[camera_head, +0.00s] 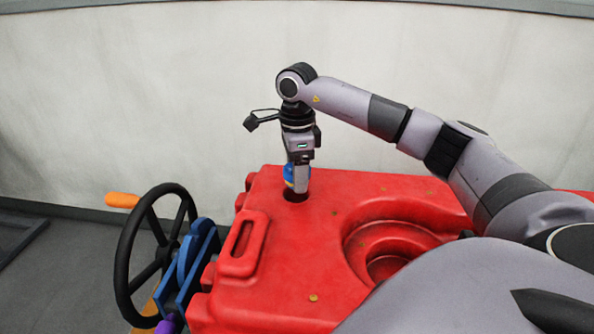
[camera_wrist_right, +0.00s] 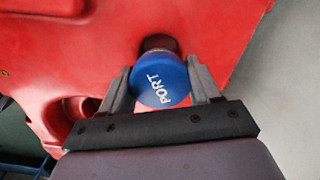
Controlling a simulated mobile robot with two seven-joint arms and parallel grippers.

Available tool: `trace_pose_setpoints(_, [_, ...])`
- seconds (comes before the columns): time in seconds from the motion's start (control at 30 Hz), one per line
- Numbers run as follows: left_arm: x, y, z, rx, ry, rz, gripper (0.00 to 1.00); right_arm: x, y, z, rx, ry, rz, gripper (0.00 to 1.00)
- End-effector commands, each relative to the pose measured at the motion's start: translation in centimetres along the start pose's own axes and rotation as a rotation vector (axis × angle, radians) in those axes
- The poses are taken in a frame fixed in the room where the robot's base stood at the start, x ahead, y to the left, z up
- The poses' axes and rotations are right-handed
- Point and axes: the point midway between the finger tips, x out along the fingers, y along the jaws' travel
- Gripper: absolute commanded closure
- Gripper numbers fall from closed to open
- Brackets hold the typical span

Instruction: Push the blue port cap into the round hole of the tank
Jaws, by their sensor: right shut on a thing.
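The blue port cap (camera_wrist_right: 160,78) has white "PORT" lettering and sits between the two fingers of my right gripper (camera_wrist_right: 162,85), which is shut on it. In the head view the blue cap (camera_head: 289,173) shows at the fingers of my right gripper (camera_head: 298,180), which points down. The cap is just over the dark round hole (camera_head: 296,195) in the red tank (camera_head: 320,260). In the wrist view the cap's brownish lower part lies in front of the dark hole (camera_wrist_right: 160,42). I cannot tell whether it has entered. My left gripper is out of view.
A black handwheel (camera_head: 130,255) with an orange handle and blue bracket (camera_head: 190,260) stands left of the tank. The tank has a raised handle (camera_head: 265,225) and a large round recess (camera_head: 385,240). A pale wall (camera_head: 150,90) is behind.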

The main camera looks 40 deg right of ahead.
Motion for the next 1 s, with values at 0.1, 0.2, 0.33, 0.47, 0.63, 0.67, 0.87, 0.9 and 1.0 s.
trace_pose_setpoints(0.1, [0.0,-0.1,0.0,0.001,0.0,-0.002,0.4,0.0,0.0,0.0,0.0,0.0,0.0,0.67])
trace_pose_setpoints(0.2, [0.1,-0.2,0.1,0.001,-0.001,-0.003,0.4,0.2,0.0,0.0,0.0,0.0,0.0,0.67])
trace_pose_setpoints(0.33, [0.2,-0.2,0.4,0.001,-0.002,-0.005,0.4,0.7,0.0,0.1,0.0,0.0,0.001,0.67])
trace_pose_setpoints(0.47, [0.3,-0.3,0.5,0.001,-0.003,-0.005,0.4,1.2,0.0,0.1,0.0,0.0,0.001,0.67])
trace_pose_setpoints(0.63, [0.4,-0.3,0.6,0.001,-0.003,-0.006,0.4,1.4,0.0,0.1,0.0,0.0,0.001,0.67])
trace_pose_setpoints(0.67, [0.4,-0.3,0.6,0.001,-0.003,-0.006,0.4,1.4,0.0,0.1,0.0,0.0,0.001,0.67])
trace_pose_setpoints(0.87, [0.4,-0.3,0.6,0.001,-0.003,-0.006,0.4,1.4,0.0,0.1,0.0,0.0,0.001,0.67])
trace_pose_setpoints(0.9, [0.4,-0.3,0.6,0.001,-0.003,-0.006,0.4,1.5,0.0,0.1,0.0,0.0,0.001,0.67])
trace_pose_setpoints(1.0, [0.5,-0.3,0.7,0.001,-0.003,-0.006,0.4,1.7,0.0,0.1,0.0,0.001,0.001,0.67])
